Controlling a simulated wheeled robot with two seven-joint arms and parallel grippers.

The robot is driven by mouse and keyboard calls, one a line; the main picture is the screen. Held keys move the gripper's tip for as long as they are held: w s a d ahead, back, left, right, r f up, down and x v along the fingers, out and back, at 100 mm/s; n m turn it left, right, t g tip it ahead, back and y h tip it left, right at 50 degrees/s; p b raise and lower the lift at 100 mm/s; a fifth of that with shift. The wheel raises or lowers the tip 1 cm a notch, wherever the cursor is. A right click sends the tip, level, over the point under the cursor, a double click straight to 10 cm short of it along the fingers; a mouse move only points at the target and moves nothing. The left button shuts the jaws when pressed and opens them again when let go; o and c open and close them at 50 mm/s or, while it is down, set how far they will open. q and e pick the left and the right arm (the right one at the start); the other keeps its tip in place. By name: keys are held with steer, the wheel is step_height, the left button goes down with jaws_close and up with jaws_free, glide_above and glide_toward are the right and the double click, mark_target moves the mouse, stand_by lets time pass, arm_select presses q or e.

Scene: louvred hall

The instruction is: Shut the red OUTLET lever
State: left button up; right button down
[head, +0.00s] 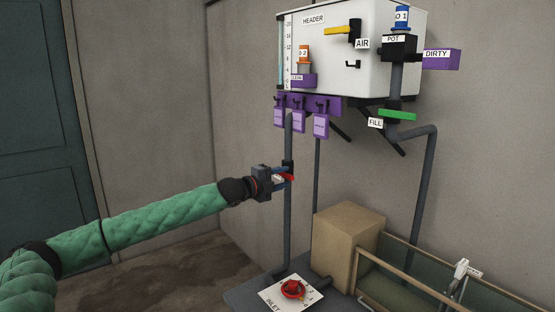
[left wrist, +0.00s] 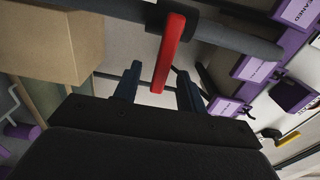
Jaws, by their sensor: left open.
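The red lever (head: 288,177) sits on a dark valve body on the upright grey pipe (head: 288,225) below the white header tank. No OUTLET label is readable on it. In the left wrist view the lever (left wrist: 168,55) crosses the pipe and sticks out from it toward my gripper. My left gripper (head: 281,174) is at the lever, with its fingers open. In the left wrist view its two fingers (left wrist: 158,76) stand either side of the lever, with gaps visible on both sides. In the head view the gripper partly hides the lever. My right gripper is not in view.
The header tank (head: 330,75) hangs above, with a yellow AIR lever (head: 339,30) and a green FILL handle (head: 397,115). Purple tags (head: 320,125) hang under it. Below are a cardboard box (head: 346,240) and a red INLET knob (head: 292,288).

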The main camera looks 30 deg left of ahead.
arm_select(q)
steer(key=b+v, duration=0.1)
steer(key=v, duration=0.1)
steer(key=shift+s+a+f, duration=0.1)
steer(key=shift+s+a, duration=0.05)
steer(key=shift+s, duration=0.2)
steer(key=b+v, duration=0.2)
steer(key=v, duration=0.1)
steer(key=shift+s, duration=0.1)
steer(key=b+v, duration=0.7)
steer(key=b, duration=0.3)
steer(key=shift+s, duration=0.3)
steer(key=shift+a, duration=0.15)
stand_by(1.4)
